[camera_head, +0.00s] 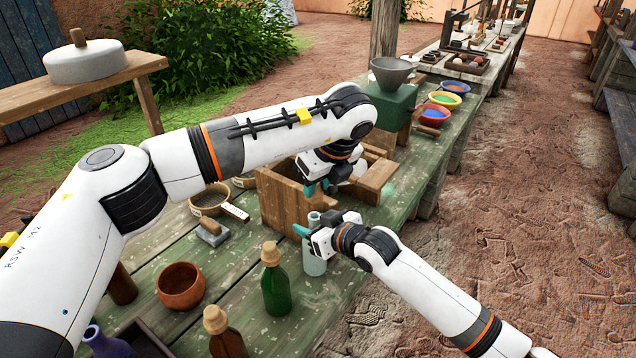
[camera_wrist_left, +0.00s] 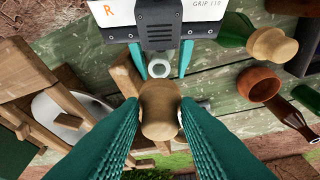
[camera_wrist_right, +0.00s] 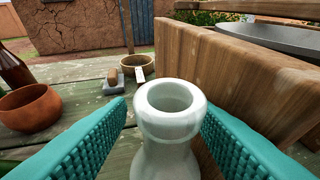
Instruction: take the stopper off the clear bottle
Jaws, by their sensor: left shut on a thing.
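The clear bottle (camera_head: 314,262) stands upright on the green table, its mouth uncovered. Its open rim also shows in the right wrist view (camera_wrist_right: 168,97). My left gripper (camera_head: 319,187) is shut on the wooden stopper (camera_wrist_left: 160,110), held above and apart from the bottle, close to the wooden box. The stopper cannot be made out in the head view. My right gripper (camera_head: 303,231) is open, with one finger on each side of the bottle's neck. Gaps show between fingers and glass in the left wrist view, where the bottle's mouth (camera_wrist_left: 160,68) lies between them.
A wooden box (camera_head: 285,205) stands just behind the bottle. A green corked bottle (camera_head: 275,288), a brown corked bottle (camera_head: 227,343) and a brown bowl (camera_head: 180,287) are nearby. A brush (camera_head: 212,232) and a sieve (camera_head: 208,200) lie farther left.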

